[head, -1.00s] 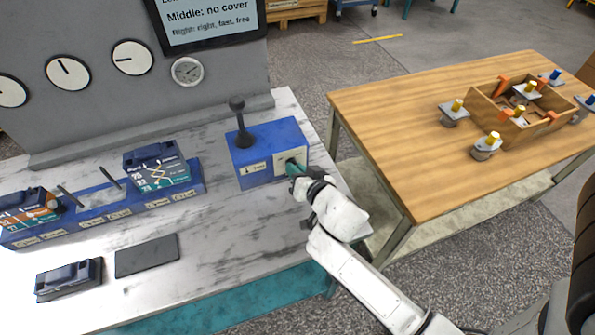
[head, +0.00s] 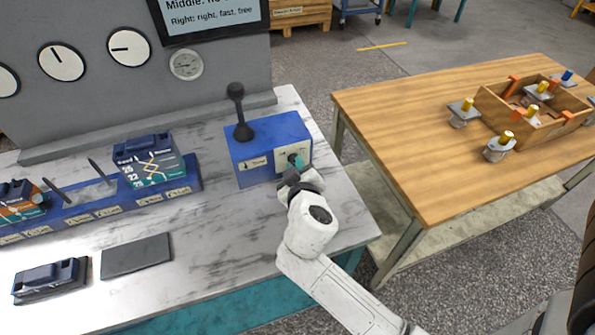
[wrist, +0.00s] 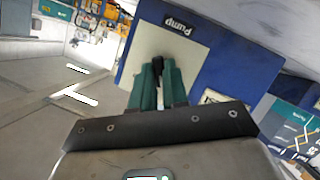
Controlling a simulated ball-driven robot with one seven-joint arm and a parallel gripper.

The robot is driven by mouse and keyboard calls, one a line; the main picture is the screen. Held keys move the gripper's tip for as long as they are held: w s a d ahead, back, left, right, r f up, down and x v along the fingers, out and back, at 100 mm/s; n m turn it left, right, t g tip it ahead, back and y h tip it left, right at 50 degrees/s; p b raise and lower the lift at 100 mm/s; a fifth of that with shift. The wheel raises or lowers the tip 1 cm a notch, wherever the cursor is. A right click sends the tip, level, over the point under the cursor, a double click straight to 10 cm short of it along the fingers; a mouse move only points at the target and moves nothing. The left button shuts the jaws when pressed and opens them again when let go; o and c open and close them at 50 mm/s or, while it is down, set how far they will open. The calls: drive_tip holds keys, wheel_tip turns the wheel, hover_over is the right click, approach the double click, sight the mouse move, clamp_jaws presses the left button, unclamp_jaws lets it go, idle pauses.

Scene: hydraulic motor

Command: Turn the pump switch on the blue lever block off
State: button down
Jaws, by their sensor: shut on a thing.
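The blue lever block (head: 245,142) stands on the marble-topped bench in the head view, with a black lever (head: 239,112) upright on its top. Its front carries a pale plate with the pump switch, a small black knob (wrist: 158,65) under an upside-down "Pump" label in the wrist view. My gripper (head: 296,162) is at this plate, its teal fingers (wrist: 157,85) closed around the black knob. The fingers partly hide the knob, so I cannot tell which way the switch is set.
A valve row on a blue base (head: 110,203) lies to the left. A dark flat plate (head: 136,256) and a loose valve unit (head: 48,279) lie in front. A wooden table (head: 400,110) with a box of parts stands to the right. Gauges line the grey panel behind.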

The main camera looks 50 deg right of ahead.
drive_tip(key=shift+w+f+n+h+b, duration=0.1)
drive_tip(key=shift+n+h+b, duration=0.5)
drive_tip(key=shift+n, duration=0.3)
drive_tip(key=c, duration=1.1)
unclamp_jaws()
drive_tip(key=shift+c, duration=0.2)
drive_tip(key=b+v, duration=0.1)
drive_tip(key=v, duration=0.9)
drive_tip(key=shift+a+r, duration=0.2)
drive_tip(key=shift+a, duration=0.15)
